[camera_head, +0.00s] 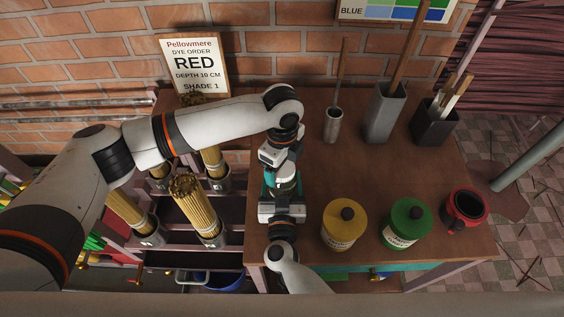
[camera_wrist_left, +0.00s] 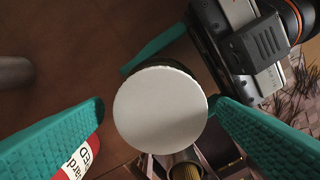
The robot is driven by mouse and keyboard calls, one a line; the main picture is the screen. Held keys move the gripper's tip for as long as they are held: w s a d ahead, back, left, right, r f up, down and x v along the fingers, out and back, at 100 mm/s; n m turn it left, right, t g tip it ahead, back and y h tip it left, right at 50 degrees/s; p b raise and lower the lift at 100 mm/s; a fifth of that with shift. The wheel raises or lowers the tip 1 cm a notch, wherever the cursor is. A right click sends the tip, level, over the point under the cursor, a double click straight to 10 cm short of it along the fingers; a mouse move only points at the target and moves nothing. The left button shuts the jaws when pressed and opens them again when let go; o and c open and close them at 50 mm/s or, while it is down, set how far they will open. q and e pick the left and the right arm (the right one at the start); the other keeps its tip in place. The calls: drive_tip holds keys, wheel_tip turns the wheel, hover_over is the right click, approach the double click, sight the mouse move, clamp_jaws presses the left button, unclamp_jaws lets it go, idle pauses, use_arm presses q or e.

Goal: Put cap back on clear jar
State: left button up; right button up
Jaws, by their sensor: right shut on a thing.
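The clear jar (camera_head: 286,172) is between my two grippers on the left part of the table, largely covered by them. A round white disc, apparently the cap (camera_wrist_left: 160,108), shows face-on in the left wrist view with a dark rim behind it. I cannot tell whether it is seated on the jar. My left gripper (camera_wrist_left: 156,105) is above it, open, one finger on each side, with a small gap at the left finger. My right gripper (camera_head: 284,190) comes in from the front and is shut on the jar; one of its teal fingers shows behind the disc.
A yellow jar (camera_head: 344,225), a green jar (camera_head: 406,224) and a red jar (camera_head: 465,207) stand to the right. A grey cup (camera_head: 333,126) and dark holders (camera_head: 436,122) stand behind. Incense bundles (camera_head: 197,205) stand left, below the table edge. A dye order sign (camera_head: 195,67) stands at the back.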

use_arm(q)
wheel_tip(320, 180, up, 12)
idle(0.6)
use_arm(e)
drive_tip(key=o, duration=2)
drive_tip(key=shift+c, duration=0.2)
drive_tip(key=shift+s, duration=0.1)
use_arm(q)
drive_tip(key=shift+f+b, duration=0.45)
use_arm(e)
drive_tip(key=s, duration=1.2)
